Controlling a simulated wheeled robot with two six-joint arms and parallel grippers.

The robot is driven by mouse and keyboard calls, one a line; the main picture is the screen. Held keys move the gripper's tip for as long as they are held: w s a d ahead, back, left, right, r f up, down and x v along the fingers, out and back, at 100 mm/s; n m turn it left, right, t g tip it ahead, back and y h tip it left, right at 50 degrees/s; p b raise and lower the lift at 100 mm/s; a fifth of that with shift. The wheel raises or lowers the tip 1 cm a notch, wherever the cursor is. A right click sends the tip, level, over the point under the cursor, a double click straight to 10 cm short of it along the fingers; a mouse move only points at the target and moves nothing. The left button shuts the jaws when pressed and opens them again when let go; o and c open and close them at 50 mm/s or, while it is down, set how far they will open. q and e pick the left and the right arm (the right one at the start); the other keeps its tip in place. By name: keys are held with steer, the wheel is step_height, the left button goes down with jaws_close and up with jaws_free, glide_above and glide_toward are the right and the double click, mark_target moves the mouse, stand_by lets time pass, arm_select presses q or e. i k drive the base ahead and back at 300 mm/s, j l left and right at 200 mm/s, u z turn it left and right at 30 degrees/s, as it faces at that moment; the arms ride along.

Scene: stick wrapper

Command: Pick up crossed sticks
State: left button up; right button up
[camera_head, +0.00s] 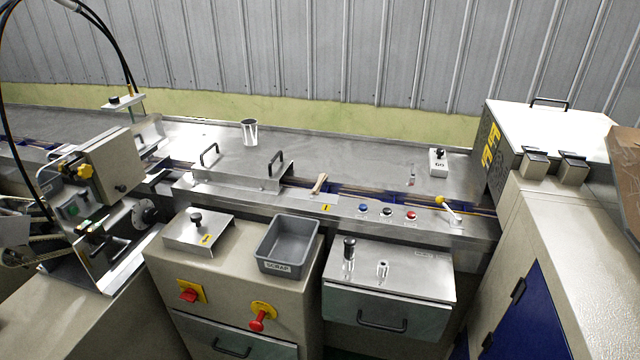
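The crossed sticks (320,184) are a small tan wooden piece on the conveyor channel, right of the metal cover with two black handles. One end sticks up toward the back. They are too small to tell how many sticks there are or how they cross. Neither of my grippers shows in the head view.
A grey scrap bin (289,243) sits on the cabinet in front. A metal cup (250,132) and a GO button box (438,162) stand behind the channel. Coloured buttons (387,211) and a yellow-knobbed lever (447,206) are to the right. Machines stand at both sides.

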mark_target(316, 190)
steer(key=j+z, duration=0.35)
steer(key=k+j+z, duration=0.15)
steer(key=j+z, duration=0.2)
steer(key=k+j+z, duration=0.3)
steer(key=i+j, duration=0.1)
